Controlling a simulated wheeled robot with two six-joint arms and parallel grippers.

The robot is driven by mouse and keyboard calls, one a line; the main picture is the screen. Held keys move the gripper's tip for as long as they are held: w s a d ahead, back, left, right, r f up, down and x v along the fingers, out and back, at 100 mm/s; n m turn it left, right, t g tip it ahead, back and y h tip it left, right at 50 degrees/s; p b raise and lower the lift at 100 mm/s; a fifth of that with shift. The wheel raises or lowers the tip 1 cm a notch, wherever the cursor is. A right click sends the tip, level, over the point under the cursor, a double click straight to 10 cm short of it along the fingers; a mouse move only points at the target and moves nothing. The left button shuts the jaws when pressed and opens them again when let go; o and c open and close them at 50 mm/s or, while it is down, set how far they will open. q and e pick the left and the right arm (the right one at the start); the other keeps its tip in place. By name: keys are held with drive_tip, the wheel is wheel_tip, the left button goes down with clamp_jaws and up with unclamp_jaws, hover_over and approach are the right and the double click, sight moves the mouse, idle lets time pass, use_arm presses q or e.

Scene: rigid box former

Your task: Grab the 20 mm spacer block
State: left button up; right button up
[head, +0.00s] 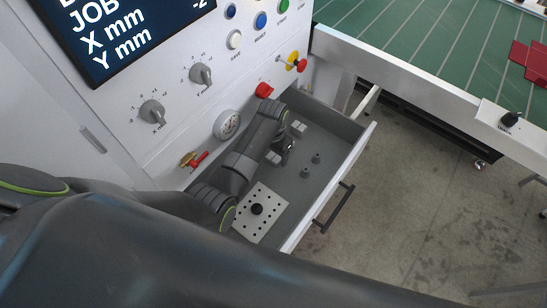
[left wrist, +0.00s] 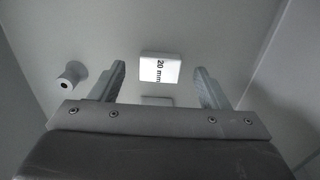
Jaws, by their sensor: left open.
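The 20 mm spacer block (left wrist: 160,67) is a small white block with "20 mm" printed on its top face, lying on the drawer floor. In the left wrist view it sits between and just beyond the fingertips of my left gripper (left wrist: 160,75), which is open and empty. A second pale block (left wrist: 157,100) lies nearer, partly hidden by the gripper body. In the head view my left gripper (head: 287,147) reaches down into the open drawer, near two pale blocks (head: 299,128) (head: 273,158); their labels are unreadable there. My right gripper is out of view.
The grey drawer (head: 335,178) stands open below the control panel. Two grey pegs (head: 316,158) (head: 305,172) stand in it, and a perforated plate (head: 270,222) with a black knob lies at its near end. One peg shows in the left wrist view (left wrist: 68,76).

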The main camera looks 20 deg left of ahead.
use_arm(q)
drive_tip(key=shift+f, duration=0.9)
drive_tip(key=c, duration=1.1)
